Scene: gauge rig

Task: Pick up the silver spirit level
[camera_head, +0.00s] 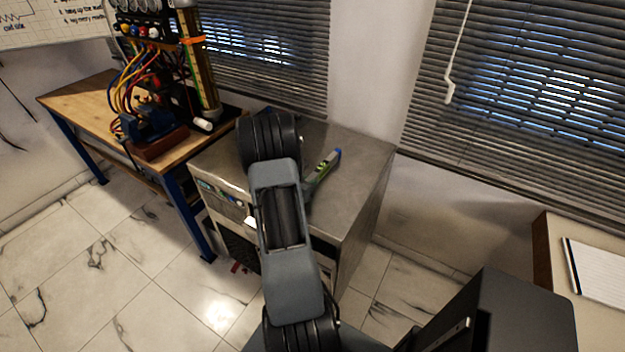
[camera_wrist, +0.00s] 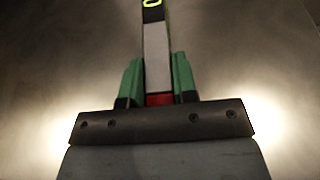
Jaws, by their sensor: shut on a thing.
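The silver spirit level (camera_wrist: 156,45) runs up the middle of the wrist view, with a pale grey body, a dark section and a yellow-green vial near the top edge, and red at its near end. My gripper (camera_wrist: 157,72) has green fingers on both sides of its near end and is shut on it. In the head view the level (camera_head: 325,163) shows as a small bar with a bright green part and a blue tip, over the metal cabinet top. My arm hides much of the gripper there. I cannot tell whether the level touches the surface.
The grey metal cabinet (camera_head: 350,190) has bare top around the level. To the left, a wooden bench (camera_head: 75,98) holds a rig with coloured hoses (camera_head: 135,80) and a blue vise (camera_head: 148,122). A table with a notepad (camera_head: 600,270) is at right.

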